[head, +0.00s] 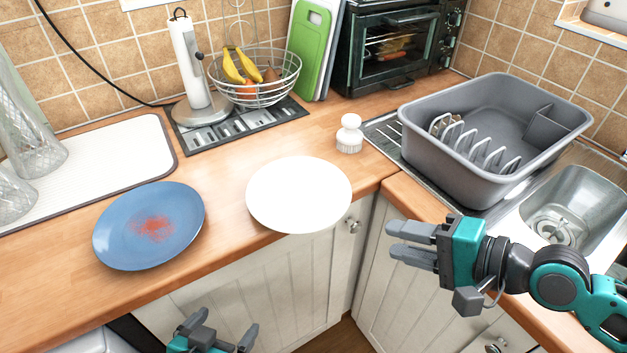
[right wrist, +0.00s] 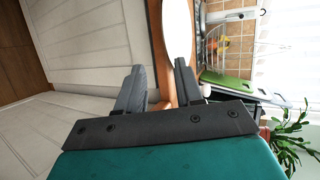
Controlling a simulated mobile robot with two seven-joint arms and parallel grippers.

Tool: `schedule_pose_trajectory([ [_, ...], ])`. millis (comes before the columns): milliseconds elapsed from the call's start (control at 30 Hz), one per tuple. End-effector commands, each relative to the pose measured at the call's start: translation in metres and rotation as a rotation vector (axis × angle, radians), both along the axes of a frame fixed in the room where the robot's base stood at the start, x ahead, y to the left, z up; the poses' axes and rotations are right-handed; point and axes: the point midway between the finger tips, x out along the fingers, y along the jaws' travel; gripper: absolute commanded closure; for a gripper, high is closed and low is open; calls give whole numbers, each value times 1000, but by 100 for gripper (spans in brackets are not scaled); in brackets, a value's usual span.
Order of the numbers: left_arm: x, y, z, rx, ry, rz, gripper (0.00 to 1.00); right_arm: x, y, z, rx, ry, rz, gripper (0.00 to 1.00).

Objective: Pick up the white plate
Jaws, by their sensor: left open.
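The white plate (head: 298,194) lies flat on the wooden counter near its front edge, left of the corner, with its front rim reaching past that edge. It also shows as a white strip in the right wrist view (right wrist: 178,25), beyond the fingertips. My right gripper (head: 391,240) is to the right of the plate and in front of the counter, apart from it. Its fingers are spread and empty in the right wrist view (right wrist: 159,68). My left gripper (head: 222,325) is low at the bottom, in front of the cabinets and below the plate, open and empty.
A blue plate (head: 149,226) with a red stain lies left of the white plate. A white brush (head: 349,134) stands behind it. A grey dish tub (head: 440,160) with a rack sits by the sink (head: 565,215). A fruit basket (head: 255,76) stands at the back.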

Motion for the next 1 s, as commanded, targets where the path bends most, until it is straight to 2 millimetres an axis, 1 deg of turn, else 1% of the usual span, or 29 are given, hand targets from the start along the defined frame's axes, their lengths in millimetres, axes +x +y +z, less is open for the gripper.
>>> schedule_pose_trajectory([
  [100, 0, 0, 0, 0, 1, 0, 0, -2, 2, 0, 34, 55, -14, 64],
  [233, 0, 0, 1, 0, 1, 0, 0, 2, 9, -3, 45, 66, -19, 64],
  [500, -1, -1, 2, 0, 3, -1, 0, 23, 44, -19, 44, 65, -17, 64],
  [633, -1, -1, 2, 0, 3, -2, 0, 32, 56, -26, 42, 63, -18, 64],
  [867, -1, -1, 2, 0, 4, -2, 0, 39, 68, -30, 41, 65, -17, 64],
  [1000, -1, -1, 4, 0, 3, -2, 0, 50, 86, -32, 43, 62, -17, 64],
])
